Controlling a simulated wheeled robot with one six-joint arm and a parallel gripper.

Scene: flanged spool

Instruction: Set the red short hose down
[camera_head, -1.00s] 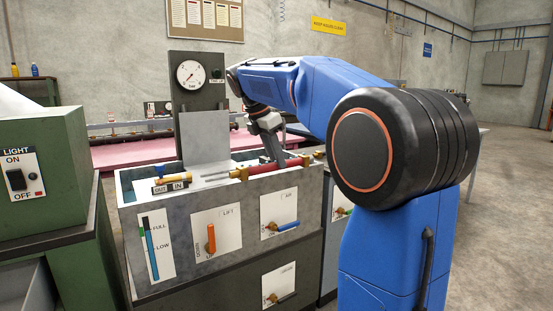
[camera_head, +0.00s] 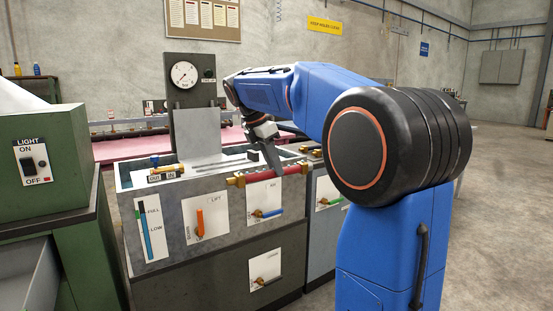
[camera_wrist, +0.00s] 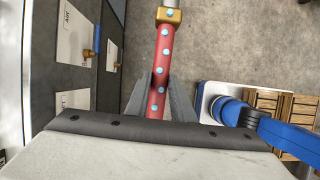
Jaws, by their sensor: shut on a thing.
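The red short hose (camera_head: 264,174) has brass fittings at both ends. In the head view it lies across the front upper edge of the grey tank (camera_head: 160,216), above the AIR panel. In the wrist view the red hose (camera_wrist: 165,47) has pale blue dots and one brass end at the top; the floor shows behind it. My gripper (camera_head: 275,166) comes down from above and is shut on the hose. In the wrist view its two fingers (camera_wrist: 161,100) are on either side of the red body. Whether the hose touches the tank rim cannot be told.
The tank front carries LIFT and AIR panels with levers, an orange one (camera_head: 200,223) and a blue one (camera_head: 268,213). A brass fitting block (camera_head: 165,174) sits on the rim at left. A gauge panel (camera_head: 184,90) stands behind. A green cabinet (camera_head: 60,160) is at left.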

